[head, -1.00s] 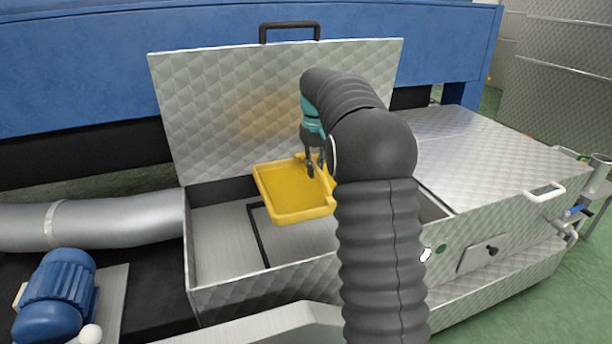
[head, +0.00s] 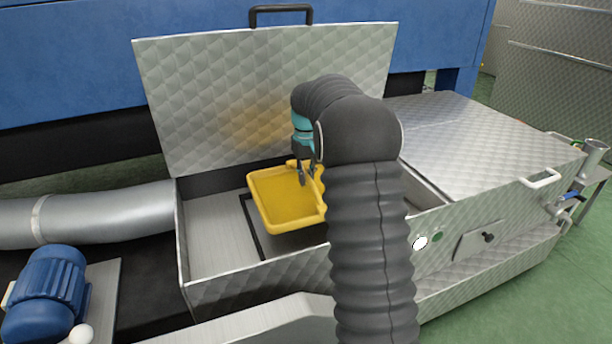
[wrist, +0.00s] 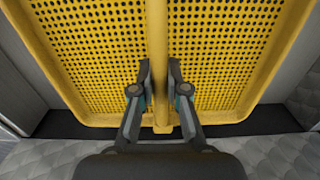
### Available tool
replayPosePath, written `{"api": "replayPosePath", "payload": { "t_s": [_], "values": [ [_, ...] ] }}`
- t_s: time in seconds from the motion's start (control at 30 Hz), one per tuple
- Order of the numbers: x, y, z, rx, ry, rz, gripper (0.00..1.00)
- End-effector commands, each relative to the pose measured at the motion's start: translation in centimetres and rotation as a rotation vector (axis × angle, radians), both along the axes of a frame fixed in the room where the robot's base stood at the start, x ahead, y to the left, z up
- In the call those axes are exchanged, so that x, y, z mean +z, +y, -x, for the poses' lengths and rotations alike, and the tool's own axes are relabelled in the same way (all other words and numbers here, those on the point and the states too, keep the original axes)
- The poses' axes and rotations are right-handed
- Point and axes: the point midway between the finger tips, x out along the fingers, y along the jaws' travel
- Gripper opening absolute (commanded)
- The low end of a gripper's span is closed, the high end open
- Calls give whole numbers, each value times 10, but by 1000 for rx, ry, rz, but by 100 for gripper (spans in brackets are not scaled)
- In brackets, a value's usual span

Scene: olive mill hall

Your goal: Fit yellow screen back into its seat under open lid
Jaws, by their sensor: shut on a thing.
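The yellow screen (head: 284,203) is a shallow tray-like frame with a raised rim. In the wrist view its perforated sheet (wrist: 100,50) and a central rib fill most of the picture. My gripper (head: 307,180) is shut on the screen's middle rib; its fingers (wrist: 159,88) sit on both sides of the rib. The screen hangs tilted over the open metal box, above a dark rectangular seat frame (head: 250,228) on the box floor. The open lid (head: 270,100) stands upright behind it. My arm hides the right part of the box and the screen's right edge.
The box's front wall (head: 250,275) and side walls surround the opening. A closed metal cover (head: 470,140) lies to the right. A pipe (head: 100,215) and a blue motor (head: 45,290) are at the left. The box's left floor is clear.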

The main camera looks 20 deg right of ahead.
Motion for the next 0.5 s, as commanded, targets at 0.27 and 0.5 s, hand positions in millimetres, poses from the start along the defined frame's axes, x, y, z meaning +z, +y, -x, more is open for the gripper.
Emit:
{"api": "replayPosePath", "payload": {
  "t_s": [0.27,0.5],
  "values": [
    [-21,1,0,1,-2,0,0],
    [-40,1,0,1,-3,1,0]
  ]
}}
